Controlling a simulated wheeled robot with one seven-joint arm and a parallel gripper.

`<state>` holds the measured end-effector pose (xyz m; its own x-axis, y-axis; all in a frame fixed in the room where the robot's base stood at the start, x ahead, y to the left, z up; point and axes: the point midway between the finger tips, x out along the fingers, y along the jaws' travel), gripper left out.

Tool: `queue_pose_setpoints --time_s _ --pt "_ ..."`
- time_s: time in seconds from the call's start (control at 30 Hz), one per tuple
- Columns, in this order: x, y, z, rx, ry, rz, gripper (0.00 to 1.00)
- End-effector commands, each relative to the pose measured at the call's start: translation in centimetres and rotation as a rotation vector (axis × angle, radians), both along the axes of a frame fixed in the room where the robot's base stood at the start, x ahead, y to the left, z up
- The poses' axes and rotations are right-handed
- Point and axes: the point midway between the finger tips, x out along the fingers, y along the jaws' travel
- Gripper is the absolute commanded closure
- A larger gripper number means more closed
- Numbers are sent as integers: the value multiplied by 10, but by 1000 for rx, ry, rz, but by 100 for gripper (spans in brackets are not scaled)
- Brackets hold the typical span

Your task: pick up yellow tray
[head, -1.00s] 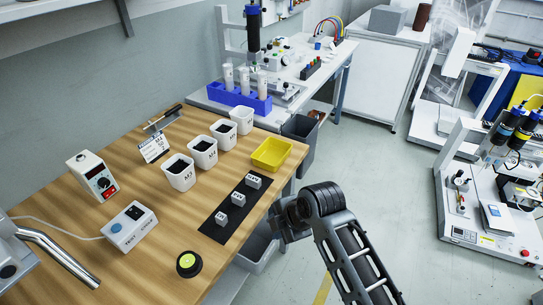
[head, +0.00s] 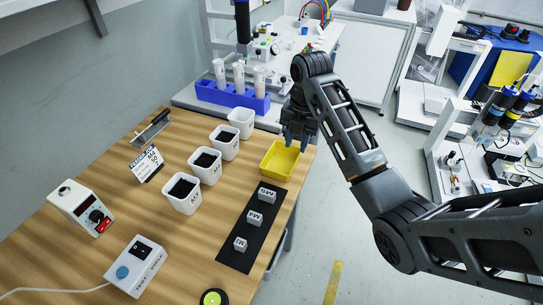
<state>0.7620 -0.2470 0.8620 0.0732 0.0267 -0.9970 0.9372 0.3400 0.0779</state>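The yellow tray (head: 280,163) is a shallow open box on the wooden table, near its far right corner. It looks empty. My gripper (head: 297,147) points down at the tray's far right rim, with its fingertips at or just over that edge. A small gap shows between the fingers, so it looks open. I cannot tell whether the fingers touch the rim. My arm comes in from the right and hides part of the floor and bench behind.
White bins (head: 183,193) with dark contents stand left of the tray. A black mat (head: 250,228) with small grey labelled blocks lies in front. A blue rack (head: 232,96) with white bottles stands behind. A control box (head: 135,265) sits at the near left.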

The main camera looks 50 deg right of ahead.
Motion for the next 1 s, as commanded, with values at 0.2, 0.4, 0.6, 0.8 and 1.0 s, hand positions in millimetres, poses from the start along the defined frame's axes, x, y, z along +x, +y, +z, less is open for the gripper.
queue_pose_setpoints --time_s 0.2,0.4,0.6,0.8,1.0 --pt "0 0 -21 2 3 0 67" --pt "-1 -5 -42 2 3 0 67" --pt "-1 -8 -70 1 3 0 67" --pt "0 -8 -77 0 1 1 67" --pt "0 -8 -77 0 0 1 73"
